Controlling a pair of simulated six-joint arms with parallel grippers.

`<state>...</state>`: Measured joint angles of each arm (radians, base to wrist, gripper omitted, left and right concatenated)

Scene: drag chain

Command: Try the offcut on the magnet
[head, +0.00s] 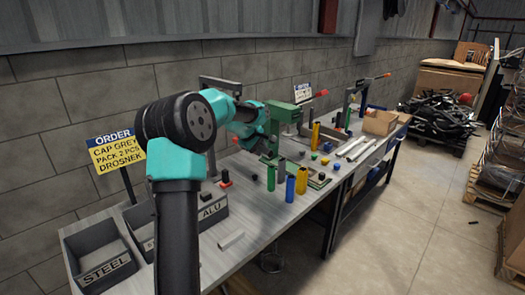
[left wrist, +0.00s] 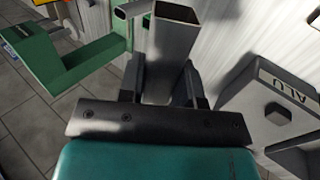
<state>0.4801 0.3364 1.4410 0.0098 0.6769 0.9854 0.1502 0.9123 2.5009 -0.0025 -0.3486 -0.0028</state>
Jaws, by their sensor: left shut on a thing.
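My left gripper (left wrist: 160,88) is shut on the offcut (left wrist: 172,55), a grey square tube with an open hollow end, as the left wrist view shows. The tube stands up between the two dark fingers. In the head view my left gripper (head: 268,146) is over the bench, close beside the green machine; the tube is hard to make out there. A small red and black piece (head: 225,179) stands on the bench behind the ALU bin; I cannot tell whether it is the magnet. My right gripper is out of view.
The STEEL bin (head: 98,258) and ALU bin (head: 213,211) are at the near left. A green machine (head: 285,117) and several coloured cylinders stand mid-bench. A short pale bar (head: 231,240) lies near the front edge. Bare bench shows around it.

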